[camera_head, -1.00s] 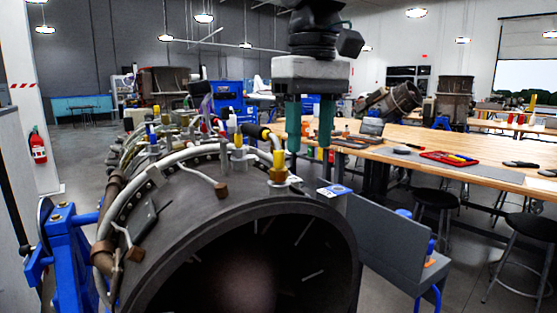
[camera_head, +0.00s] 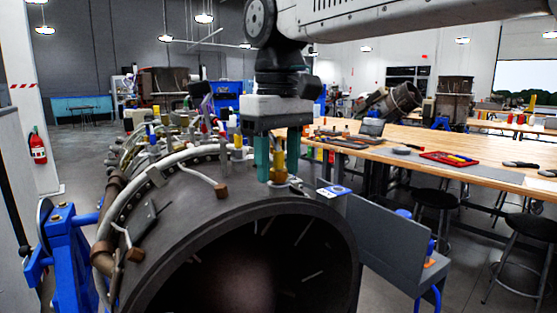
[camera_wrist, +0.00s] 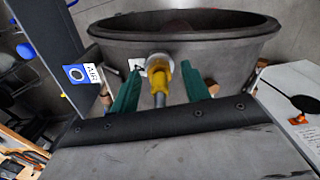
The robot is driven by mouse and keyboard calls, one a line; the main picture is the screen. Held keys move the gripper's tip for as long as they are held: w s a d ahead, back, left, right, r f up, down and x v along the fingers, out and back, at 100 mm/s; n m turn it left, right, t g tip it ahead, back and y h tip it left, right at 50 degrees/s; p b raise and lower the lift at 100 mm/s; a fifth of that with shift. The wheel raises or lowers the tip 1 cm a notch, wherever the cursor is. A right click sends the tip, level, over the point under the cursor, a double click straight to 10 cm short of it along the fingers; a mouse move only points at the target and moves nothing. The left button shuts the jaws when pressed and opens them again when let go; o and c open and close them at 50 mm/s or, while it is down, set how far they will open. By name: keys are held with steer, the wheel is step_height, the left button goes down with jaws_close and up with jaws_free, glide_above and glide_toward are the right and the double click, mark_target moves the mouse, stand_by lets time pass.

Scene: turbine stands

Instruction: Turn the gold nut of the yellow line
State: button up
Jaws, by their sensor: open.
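The yellow line (camera_head: 279,160) stands upright on the top front rim of the dark turbine casing (camera_head: 230,213). The gold nut (camera_head: 279,178) is at its foot; it also shows in the wrist view (camera_wrist: 159,66), above a pale round washer or boss. My gripper (camera_head: 278,174) points down with its two green fingers apart, one on each side of the yellow line. In the wrist view my open gripper (camera_wrist: 160,82) has the yellow line and nut between its fingers, with gaps visible on both sides. The fingertips are near nut height; contact is not visible.
Other coloured lines and fittings (camera_head: 237,140) stand close by on the casing to the left. A grey hose (camera_head: 190,155) with a brown end runs along the casing. A grey panel on a blue stand (camera_head: 390,240) is at right. A wooden workbench (camera_head: 450,155) stands behind.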

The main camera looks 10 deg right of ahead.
steer(key=shift+c, duration=0.3)
steer(key=c, duration=0.9)
steer(key=shift+c, duration=0.2)
steer(key=shift+m, duration=3)
steer(key=o, duration=1)
